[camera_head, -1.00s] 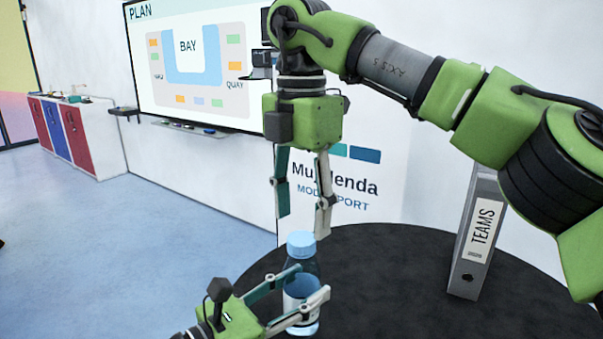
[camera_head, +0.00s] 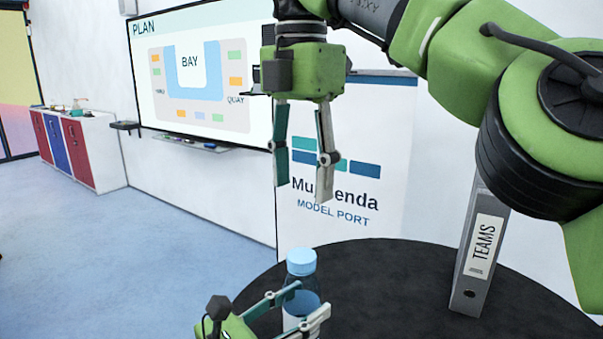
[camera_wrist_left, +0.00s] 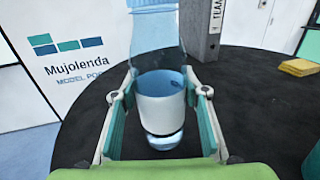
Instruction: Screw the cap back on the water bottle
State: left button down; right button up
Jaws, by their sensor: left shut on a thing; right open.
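The clear water bottle (camera_head: 301,282) stands upright on the black round table, with its light blue cap (camera_head: 301,257) on its top. The bottle also shows in the left wrist view (camera_wrist_left: 161,100), where its upper end is cut off. My left gripper (camera_head: 308,300) is shut around the bottle's body, one finger on each side. My right gripper (camera_head: 303,186) hangs above the bottle, pointing down. It is open and empty, clear of the cap. Whether the cap is threaded tight cannot be told.
A grey binder labelled TEAMS (camera_head: 480,255) stands on the black table (camera_head: 400,275) to the right of the bottle. A yellow object (camera_wrist_left: 297,67) lies farther right in the wrist view. The table between bottle and binder is clear.

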pick_arm(q)
jog(key=c, duration=1.1)
grip_release()
jog(key=v, duration=1)
jog(key=shift+s+a+f, duration=0.1)
jog(key=shift+s+a, duration=0.1)
jog(key=shift+a, duration=0.1)
jog(key=shift+s+a, duration=0.4)
jog(key=shift+a, duration=0.1)
